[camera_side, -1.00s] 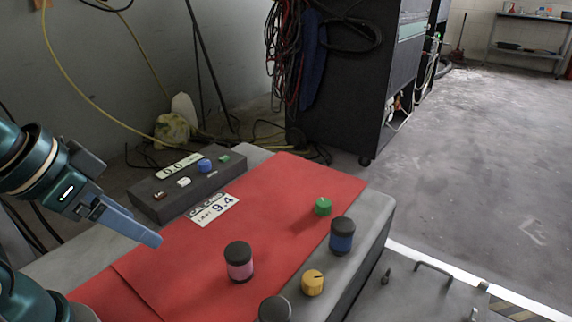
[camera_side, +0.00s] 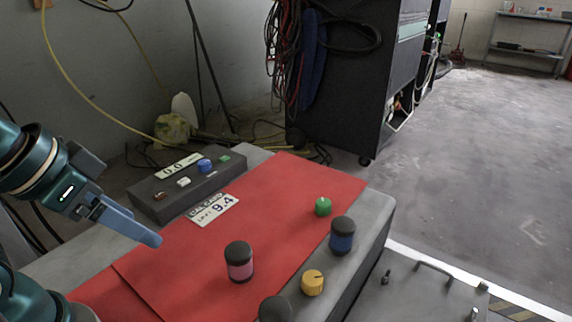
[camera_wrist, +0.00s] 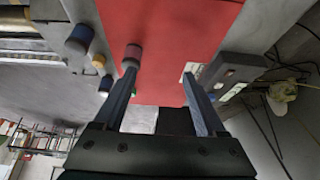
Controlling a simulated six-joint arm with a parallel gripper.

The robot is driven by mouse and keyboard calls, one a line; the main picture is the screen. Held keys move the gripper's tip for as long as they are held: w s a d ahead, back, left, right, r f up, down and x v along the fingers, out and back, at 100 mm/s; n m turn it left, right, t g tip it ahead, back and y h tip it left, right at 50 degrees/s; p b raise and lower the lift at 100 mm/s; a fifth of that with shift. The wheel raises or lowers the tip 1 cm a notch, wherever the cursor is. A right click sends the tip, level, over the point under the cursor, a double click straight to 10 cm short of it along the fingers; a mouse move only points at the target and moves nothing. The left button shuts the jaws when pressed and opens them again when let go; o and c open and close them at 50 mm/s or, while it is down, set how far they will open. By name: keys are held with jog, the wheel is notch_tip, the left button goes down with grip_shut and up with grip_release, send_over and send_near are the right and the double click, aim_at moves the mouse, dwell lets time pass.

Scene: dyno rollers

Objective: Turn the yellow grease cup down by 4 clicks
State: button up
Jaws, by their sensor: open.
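The yellow grease cup (camera_side: 313,283) is a short ribbed knob with a dark mark on top. It stands on the grey strip at the right edge of the red sheet. It also shows in the wrist view (camera_wrist: 99,61), left of my fingers. My gripper (camera_side: 150,240) is at the left, above the red sheet, well apart from the cup. Its fingers point down and to the right. In the wrist view my gripper (camera_wrist: 159,73) has its two fingers spread, with nothing between them.
A dark-capped blue cup (camera_side: 342,235), a dark cup (camera_side: 275,308) and a dark-capped pink cup (camera_side: 239,261) stand around the yellow one. A green knob (camera_side: 323,206) stands farther back.

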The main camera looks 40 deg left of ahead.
jog(key=w+d+r+n, duration=0.2)
jog(key=w+r+n, duration=0.1)
jog(key=w+r, duration=0.3)
jog(key=g, duration=0.6)
send_over(312, 278)
jog(key=shift+m, duration=0.3)
notch_tip(312, 278, down, 16)
jog(key=shift+w+a+f, duration=0.1)
jog(key=shift+f, duration=2.4)
